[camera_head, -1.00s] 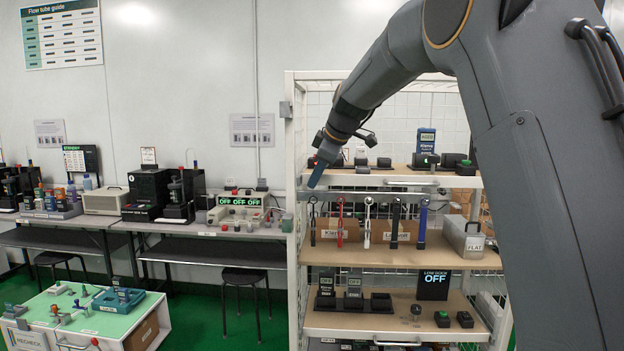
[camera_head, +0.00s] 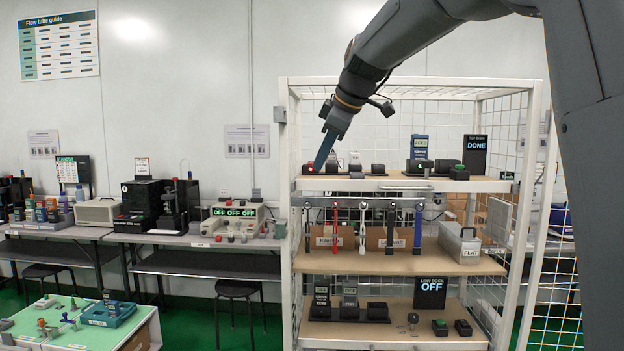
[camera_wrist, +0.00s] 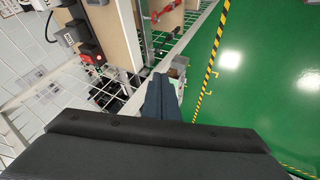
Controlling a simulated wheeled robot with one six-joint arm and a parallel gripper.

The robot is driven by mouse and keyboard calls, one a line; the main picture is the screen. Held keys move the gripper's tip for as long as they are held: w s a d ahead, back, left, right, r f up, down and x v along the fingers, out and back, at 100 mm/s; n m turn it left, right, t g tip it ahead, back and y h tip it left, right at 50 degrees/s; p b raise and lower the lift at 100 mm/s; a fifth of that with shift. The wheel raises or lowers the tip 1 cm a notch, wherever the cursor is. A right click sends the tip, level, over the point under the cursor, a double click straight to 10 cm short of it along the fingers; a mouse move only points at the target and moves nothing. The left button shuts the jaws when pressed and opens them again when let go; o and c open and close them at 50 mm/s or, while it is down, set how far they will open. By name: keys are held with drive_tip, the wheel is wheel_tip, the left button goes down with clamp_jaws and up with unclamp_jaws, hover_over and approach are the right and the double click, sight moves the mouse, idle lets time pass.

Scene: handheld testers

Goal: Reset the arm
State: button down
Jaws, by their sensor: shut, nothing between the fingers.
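My arm reaches in from the upper right in the head view, bent down toward the left front corner of the shelf rack (camera_head: 533,215). My gripper (camera_head: 319,166) points down and slightly left, its blue-grey fingers together and empty. In the picture its tips overlap the left end of the top shelf board (camera_head: 400,184); I cannot tell the gap. In the wrist view my gripper (camera_wrist: 161,92) shows as closed fingers in front of the rack's wire side and the green floor.
A workbench (camera_head: 200,240) stands left. Open green floor (camera_wrist: 255,70) lies beside the rack.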

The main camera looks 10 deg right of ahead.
drive_tip(key=s+d+f+m+g+h, duration=0.1)
drive_tip(key=s+f+m, duration=0.2)
drive_tip(key=f, duration=0.5)
drive_tip(key=s+d+f+m+g, duration=0.1)
drive_tip(key=s+d+f+m, duration=0.1)
drive_tip(key=s+f, duration=0.35)
drive_tip(key=s+d+f+m+g+h, duration=0.2)
drive_tip(key=s+f+m, duration=0.7)
drive_tip(key=s+f, duration=1.7)
drive_tip(key=shift+d+g, duration=0.9)
drive_tip(key=shift+g, duration=0.3)
drive_tip(key=shift+d+f+m, duration=0.1)
drive_tip(key=shift+d+m, duration=0.05)
drive_tip(key=shift+m, duration=0.15)
